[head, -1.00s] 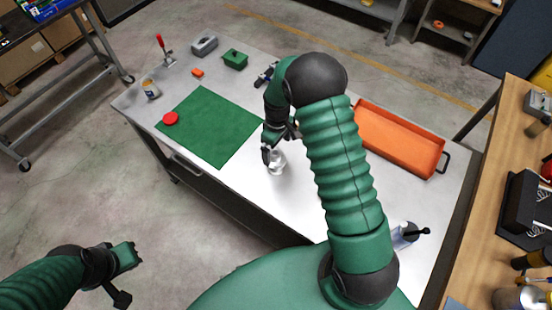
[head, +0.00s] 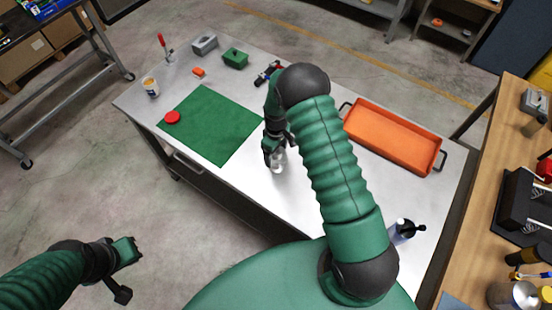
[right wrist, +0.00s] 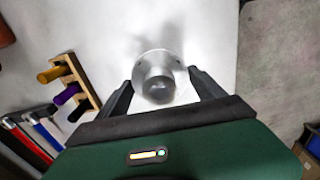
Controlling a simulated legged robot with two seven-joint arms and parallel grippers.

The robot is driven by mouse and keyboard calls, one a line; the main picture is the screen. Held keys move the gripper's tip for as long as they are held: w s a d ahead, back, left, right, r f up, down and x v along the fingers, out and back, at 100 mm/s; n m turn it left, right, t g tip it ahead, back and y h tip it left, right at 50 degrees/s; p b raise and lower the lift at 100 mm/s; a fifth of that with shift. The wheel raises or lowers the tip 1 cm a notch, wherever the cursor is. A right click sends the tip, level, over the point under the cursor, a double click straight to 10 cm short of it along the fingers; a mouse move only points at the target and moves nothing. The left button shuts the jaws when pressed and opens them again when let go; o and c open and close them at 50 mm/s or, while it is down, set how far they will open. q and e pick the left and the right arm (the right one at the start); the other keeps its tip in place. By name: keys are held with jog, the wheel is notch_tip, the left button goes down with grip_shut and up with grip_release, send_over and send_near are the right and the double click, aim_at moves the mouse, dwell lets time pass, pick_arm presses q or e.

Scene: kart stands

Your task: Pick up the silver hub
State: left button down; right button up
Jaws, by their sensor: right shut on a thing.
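The silver hub (head: 278,163) is a small round metal part with a wide flange and a raised centre. It is at the table's near side, to the right of the green mat. In the right wrist view the hub (right wrist: 158,78) sits between the two dark fingers. My right gripper (head: 272,157) is shut on the hub, its fingers on either side of it; it also shows in the right wrist view (right wrist: 160,92). I cannot tell whether the hub is clear of the table. My left gripper (head: 130,268) is away from the table at the lower left; its jaw opening is unclear.
The green mat (head: 210,130) bears a red disc (head: 172,117). An orange tray (head: 395,140) lies to the right of my right arm. A bottle (head: 400,231) stands near the right end. A wooden rack with coloured handles (right wrist: 70,85) shows in the right wrist view.

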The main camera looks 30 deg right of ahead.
jog(key=shift+a, duration=0.2)
jog(key=c, duration=0.5)
jog(key=shift+a+r, duration=0.1)
jog(key=shift+a, duration=0.05)
jog(key=shift+c, duration=0.4)
